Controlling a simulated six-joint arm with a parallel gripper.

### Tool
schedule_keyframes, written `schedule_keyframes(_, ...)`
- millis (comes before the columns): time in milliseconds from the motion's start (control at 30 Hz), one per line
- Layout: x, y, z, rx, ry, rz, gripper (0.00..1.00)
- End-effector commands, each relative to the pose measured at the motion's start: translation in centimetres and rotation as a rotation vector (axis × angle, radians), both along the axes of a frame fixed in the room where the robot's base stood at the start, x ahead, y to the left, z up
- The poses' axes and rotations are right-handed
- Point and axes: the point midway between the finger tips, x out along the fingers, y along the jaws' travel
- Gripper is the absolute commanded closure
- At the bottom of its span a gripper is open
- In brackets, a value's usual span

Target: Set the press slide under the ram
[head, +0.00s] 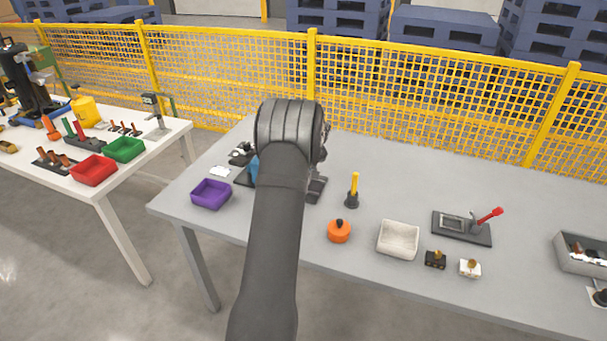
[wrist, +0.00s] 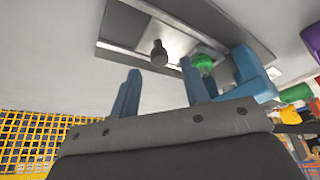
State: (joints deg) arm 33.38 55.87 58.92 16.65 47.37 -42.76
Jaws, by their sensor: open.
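In the wrist view, my gripper (wrist: 160,68) is open, with its two blue fingers apart. A small dark knob (wrist: 160,52) shows between and just beyond the fingertips; I see no contact. It stands over a pale metal strip, which looks like the press slide (wrist: 179,46), on a dark base plate (wrist: 115,27). A blue block (wrist: 252,74) and a green round part (wrist: 203,61) are right of the fingers. They may belong to the press; I cannot make out the ram. In the head view, my arm hides the gripper and most of this fixture; a blue part (head: 253,172) shows at its left.
A purple bin (head: 211,194) stands left of my arm. To the right are a yellow-handled tool (head: 353,190), an orange knobbed piece (head: 339,231), a white tray (head: 398,240) and a red-lever fixture (head: 463,227). A yellow mesh fence (head: 430,100) runs behind the table.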

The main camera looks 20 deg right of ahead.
Motion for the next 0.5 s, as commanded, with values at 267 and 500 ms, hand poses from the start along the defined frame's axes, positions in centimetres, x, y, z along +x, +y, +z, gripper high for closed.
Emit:
schedule_keyframes(267, 1.1, 0.0, -2.6, 0.0, 0.0, 0.0, 0.58)
schedule_keyframes(500, 1.1, 0.0, -2.8, 0.0, 0.0, 0.0, 0.58)
